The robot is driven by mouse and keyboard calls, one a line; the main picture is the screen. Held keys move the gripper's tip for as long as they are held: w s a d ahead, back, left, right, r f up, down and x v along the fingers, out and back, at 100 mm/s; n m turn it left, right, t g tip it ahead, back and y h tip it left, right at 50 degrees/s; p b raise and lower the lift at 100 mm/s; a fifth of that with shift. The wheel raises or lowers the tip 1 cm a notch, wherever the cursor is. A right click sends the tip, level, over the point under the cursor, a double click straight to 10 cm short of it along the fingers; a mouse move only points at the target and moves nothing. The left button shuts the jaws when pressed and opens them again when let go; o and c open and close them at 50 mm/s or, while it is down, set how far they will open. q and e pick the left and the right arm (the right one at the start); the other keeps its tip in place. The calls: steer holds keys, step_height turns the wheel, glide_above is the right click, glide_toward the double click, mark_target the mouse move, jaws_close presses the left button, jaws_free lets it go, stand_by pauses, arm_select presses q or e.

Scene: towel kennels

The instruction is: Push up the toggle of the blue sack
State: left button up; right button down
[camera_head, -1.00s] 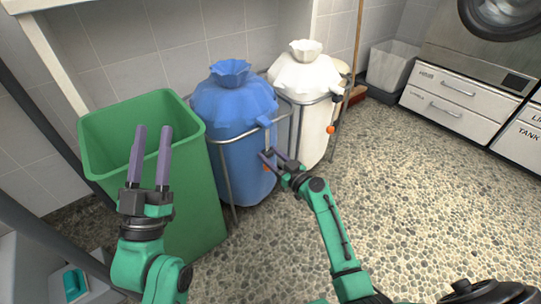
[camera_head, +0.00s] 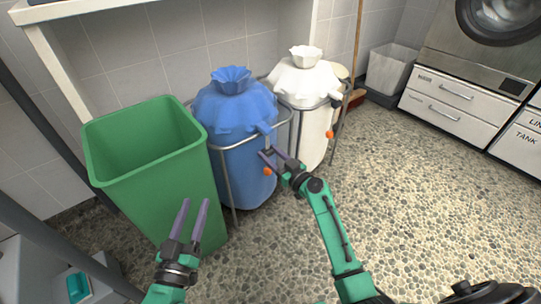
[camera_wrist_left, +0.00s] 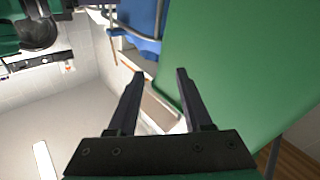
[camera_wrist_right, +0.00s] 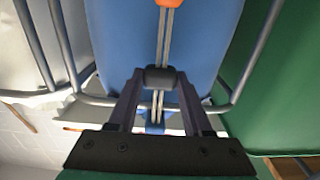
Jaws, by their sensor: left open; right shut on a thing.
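The blue sack (camera_head: 235,110) hangs in a metal frame between the green bin and the white sack. Its pale double cord (camera_wrist_right: 162,40) runs along its side, with an orange end (camera_wrist_right: 168,3) and a blue tab (camera_wrist_right: 155,128). The orange end (camera_head: 267,171) also shows in the head view, just below my right gripper. My right gripper (camera_head: 270,156) is shut on the dark toggle (camera_wrist_right: 160,78), which sits on the cord between the fingertips. My left gripper (camera_head: 194,208) is open and empty in front of the green bin.
The green bin (camera_head: 165,190) stands close beside the blue sack, near my left gripper. The white sack (camera_head: 297,80) hangs to the right, with its own orange cord end (camera_head: 329,134). The pebbled floor (camera_head: 410,190) at the right is clear.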

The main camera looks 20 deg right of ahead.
step_height(320, 180, up, 2)
steer(key=shift+r+p, duration=0.2)
steer(key=shift+p, duration=0.55)
arm_select(q)
steer(key=s+d+f+g+y+p, duration=0.1)
steer(key=s+f+g+p, duration=0.1)
steer(key=s+f+g, duration=0.4)
steer(key=s+f, duration=0.4)
steer(key=f, duration=0.3)
steer(key=shift+s+f, duration=0.35)
steer(key=shift+s, duration=0.05)
arm_select(e)
step_height(320, 180, up, 3)
steer(key=shift+r, duration=0.1)
steer(key=shift+c, duration=1.6)
jaws_free()
arm_select(q)
steer(key=shift+r, duration=0.1)
